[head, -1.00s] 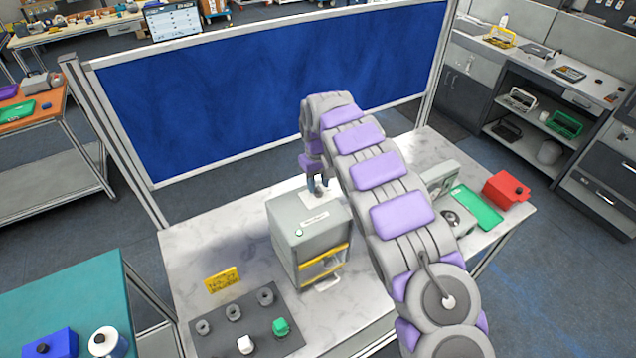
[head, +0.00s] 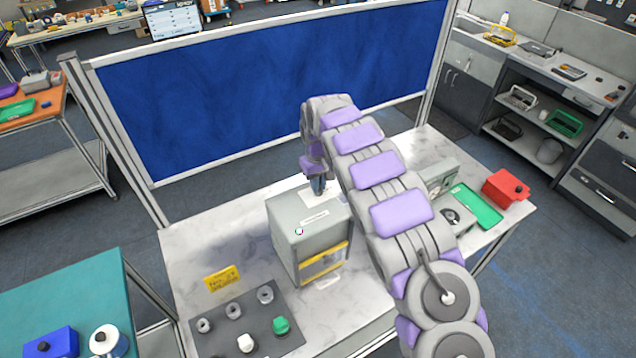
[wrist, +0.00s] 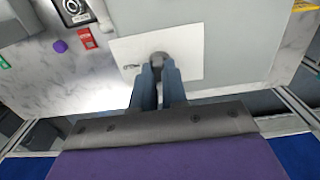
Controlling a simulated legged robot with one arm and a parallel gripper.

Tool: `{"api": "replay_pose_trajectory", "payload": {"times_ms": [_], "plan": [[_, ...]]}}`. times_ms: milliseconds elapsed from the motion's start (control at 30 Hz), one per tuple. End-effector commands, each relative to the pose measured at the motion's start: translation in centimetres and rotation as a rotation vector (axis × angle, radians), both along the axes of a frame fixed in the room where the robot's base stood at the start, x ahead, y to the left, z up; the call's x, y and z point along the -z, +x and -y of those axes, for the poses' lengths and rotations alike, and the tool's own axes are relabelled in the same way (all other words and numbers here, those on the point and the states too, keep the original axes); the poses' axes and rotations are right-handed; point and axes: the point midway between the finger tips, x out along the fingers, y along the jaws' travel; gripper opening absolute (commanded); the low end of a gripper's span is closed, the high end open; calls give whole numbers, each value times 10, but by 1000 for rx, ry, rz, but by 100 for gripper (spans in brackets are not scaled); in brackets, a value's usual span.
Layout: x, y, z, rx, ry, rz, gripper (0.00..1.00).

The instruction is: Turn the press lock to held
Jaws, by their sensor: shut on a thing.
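The press (head: 302,226) is a grey box with yellow-edged front on the marble-topped table. A white plate on its top surface (wrist: 190,48) carries the press lock, a small grey knob (wrist: 159,58). My gripper (wrist: 159,72) points down at the plate, and its two blue-grey fingers are shut on the knob. In the head view my gripper (head: 318,186) is at the back of the press top, partly hidden by my arm. The lock's label in the wrist view is too small to read.
A yellow sign (head: 222,279) and a dark board (head: 245,325) with rings and knobs lie front left. A green tray (head: 477,208) and a red box (head: 505,188) stand at the right. A blue partition (head: 270,95) rises behind.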

Motion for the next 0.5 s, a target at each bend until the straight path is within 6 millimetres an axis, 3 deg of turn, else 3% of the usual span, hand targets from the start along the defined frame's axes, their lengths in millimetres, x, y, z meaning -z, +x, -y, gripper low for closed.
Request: {"api": "replay_pose_trajectory", "payload": {"times_ms": [500], "plan": [[1,0,-1,118,0,1,0]]}}
